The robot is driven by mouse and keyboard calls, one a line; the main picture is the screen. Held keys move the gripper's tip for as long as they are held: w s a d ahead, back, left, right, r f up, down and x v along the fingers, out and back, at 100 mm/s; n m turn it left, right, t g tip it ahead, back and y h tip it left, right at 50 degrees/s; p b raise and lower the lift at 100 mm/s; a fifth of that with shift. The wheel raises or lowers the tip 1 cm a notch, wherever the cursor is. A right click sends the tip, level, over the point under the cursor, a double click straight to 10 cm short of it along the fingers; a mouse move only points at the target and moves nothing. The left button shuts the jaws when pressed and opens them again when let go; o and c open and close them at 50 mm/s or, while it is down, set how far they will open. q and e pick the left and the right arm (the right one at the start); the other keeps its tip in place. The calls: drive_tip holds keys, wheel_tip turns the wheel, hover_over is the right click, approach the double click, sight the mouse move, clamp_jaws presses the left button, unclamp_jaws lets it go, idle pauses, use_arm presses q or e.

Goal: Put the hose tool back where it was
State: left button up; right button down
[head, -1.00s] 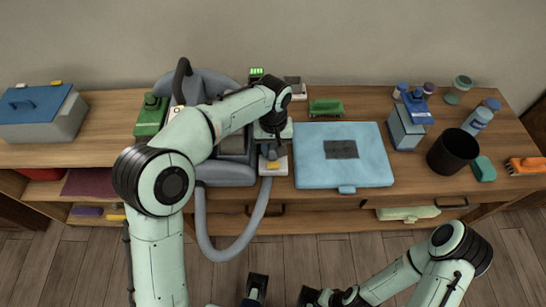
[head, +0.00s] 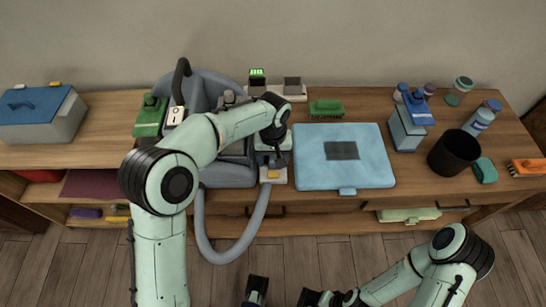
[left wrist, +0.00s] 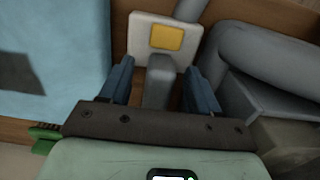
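The hose tool has a cream head with a yellow patch (head: 273,175) and a grey handle. It is at the table's front edge, between the grey cleaning machine (head: 228,173) and the blue case. Its grey hose (head: 230,255) loops below the front edge and back up to the machine. My left gripper (head: 274,155) is over the tool. In the left wrist view its blue fingers (left wrist: 160,88) stand apart on both sides of the grey handle (left wrist: 158,82), with gaps showing. The cream head (left wrist: 160,38) lies just beyond. My right gripper is low in the head view, cut by the frame's bottom edge.
The light blue case (head: 345,170) lies close right of the tool. A black cup (head: 453,152) and bottles stand farther right. A blue-lidded box (head: 42,115) is far left.

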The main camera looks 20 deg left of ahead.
sight(273, 158)
use_arm(q)
wheel_tip(273, 158, up, 12)
drive_tip(key=p, duration=0.2)
drive_tip(key=shift+r, duration=0.2)
idle(0.7)
